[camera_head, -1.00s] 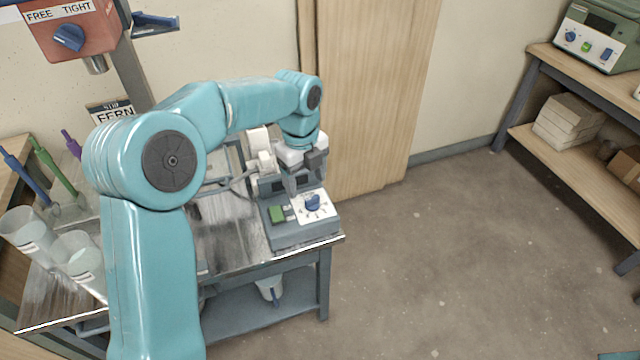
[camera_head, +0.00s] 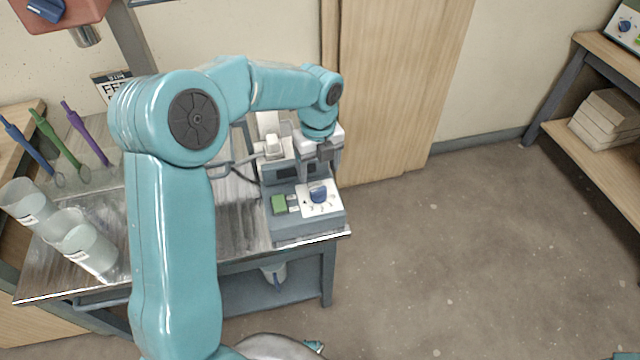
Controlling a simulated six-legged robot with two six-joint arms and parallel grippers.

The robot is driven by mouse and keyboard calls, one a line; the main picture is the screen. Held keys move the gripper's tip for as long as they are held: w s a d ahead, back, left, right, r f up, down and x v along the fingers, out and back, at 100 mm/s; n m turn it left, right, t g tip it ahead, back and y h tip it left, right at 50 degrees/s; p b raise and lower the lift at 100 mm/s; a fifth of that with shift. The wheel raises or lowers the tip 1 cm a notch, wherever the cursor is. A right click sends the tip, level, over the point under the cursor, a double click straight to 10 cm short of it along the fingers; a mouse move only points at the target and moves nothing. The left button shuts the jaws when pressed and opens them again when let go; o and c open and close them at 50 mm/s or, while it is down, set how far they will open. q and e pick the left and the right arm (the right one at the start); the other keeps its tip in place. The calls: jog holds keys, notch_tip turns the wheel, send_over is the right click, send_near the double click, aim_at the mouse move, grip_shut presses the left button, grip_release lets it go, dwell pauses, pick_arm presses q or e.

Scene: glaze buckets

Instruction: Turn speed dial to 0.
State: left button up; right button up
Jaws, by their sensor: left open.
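The speed dial is a blue knob (camera_head: 319,194) on a white scale plate, on the sloped front of a grey control box (camera_head: 300,228) at the right end of the metal bench. The scale marks are too small to read, so I cannot tell its setting. My left arm reaches over from the left. My left gripper (camera_head: 318,162) is open just behind and above the dial, its dark fingers pointing down, apart from the knob. Part of the gripper merges with the grey machine behind it. My right gripper is not in view.
A green button (camera_head: 279,204) sits left of the dial. Clear cups (camera_head: 88,250) and several coloured-handled tools (camera_head: 85,133) are at the bench's left. A red box with another blue knob (camera_head: 46,9) hangs top left. Open floor lies to the right.

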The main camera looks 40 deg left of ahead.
aim_at(318, 189)
pick_arm(q)
notch_tip(318, 189, down, 6)
jog(key=shift+s+f, duration=0.1)
jog(key=shift+f, duration=0.45)
jog(key=c, duration=1.1)
